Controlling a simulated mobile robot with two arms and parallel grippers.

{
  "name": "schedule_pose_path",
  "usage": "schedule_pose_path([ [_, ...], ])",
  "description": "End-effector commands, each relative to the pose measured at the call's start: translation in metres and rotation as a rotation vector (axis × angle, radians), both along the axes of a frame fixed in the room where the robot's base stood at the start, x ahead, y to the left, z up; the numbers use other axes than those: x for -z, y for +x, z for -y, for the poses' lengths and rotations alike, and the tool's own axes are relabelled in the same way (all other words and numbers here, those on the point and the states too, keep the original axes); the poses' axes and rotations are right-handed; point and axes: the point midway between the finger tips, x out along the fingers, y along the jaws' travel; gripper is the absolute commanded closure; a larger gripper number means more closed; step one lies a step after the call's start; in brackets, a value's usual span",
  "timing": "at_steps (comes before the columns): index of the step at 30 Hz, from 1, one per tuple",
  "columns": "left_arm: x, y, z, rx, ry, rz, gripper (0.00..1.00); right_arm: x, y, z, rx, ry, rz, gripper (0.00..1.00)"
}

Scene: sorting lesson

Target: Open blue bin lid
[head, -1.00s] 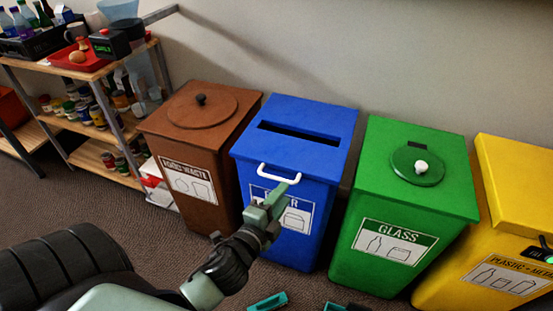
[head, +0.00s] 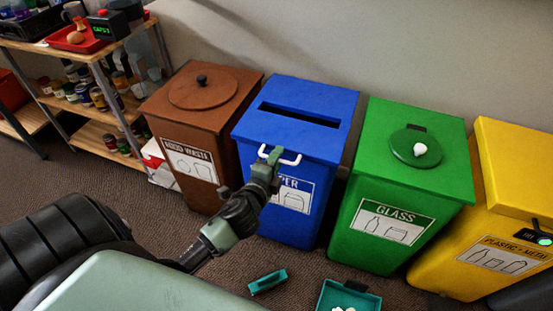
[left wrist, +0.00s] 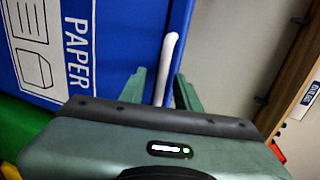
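The blue bin (head: 290,190) stands between the brown and green bins, with a PAPER label on its front. Its blue lid (head: 325,97), with a dark slot, lies flat and closed. A white handle (head: 291,161) sticks out from the lid's front edge; it also shows in the left wrist view (left wrist: 168,58). My left gripper (head: 268,160) is at the handle and hides part of it. In the left wrist view its two green fingers (left wrist: 161,90) are apart, with the handle between them and gaps on both sides. My right gripper is not in view.
A brown bin (head: 185,130) is close on the left, a green bin (head: 385,215) and a yellow bin (head: 480,255) on the right. Teal trays (head: 268,281) lie on the carpet in front. A shelf (head: 95,130) with jars stands at far left. A wall is behind.

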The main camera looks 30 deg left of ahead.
Motion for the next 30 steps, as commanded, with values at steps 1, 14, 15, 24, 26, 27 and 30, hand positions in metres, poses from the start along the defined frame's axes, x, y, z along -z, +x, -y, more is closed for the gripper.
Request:
schedule_pose_path([
  [1,0.0001,-0.0001,0.0,0.0,0.0,0.0,0.67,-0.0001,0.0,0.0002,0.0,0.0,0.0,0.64],
  [14,0.0003,-0.0005,0.0002,0.001,0.0,-0.001,1.0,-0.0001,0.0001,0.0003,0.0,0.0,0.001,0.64],
  [15,0.0003,-0.0005,0.0002,0.001,0.0,-0.001,1.0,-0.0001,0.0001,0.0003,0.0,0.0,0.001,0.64],
  [24,0.0007,-0.0007,0.0003,0.001,0.0,-0.001,1.0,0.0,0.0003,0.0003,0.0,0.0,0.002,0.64],
  [26,0.0006,-0.0008,0.0003,0.001,0.0,-0.001,1.0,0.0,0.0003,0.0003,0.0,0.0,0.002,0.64],
  [27,0.0007,-0.0008,0.0003,0.001,-0.001,-0.002,1.0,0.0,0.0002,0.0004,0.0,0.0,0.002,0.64],
  [30,0.0008,-0.0008,0.0004,0.001,-0.001,-0.002,1.0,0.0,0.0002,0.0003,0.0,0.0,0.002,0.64],
])
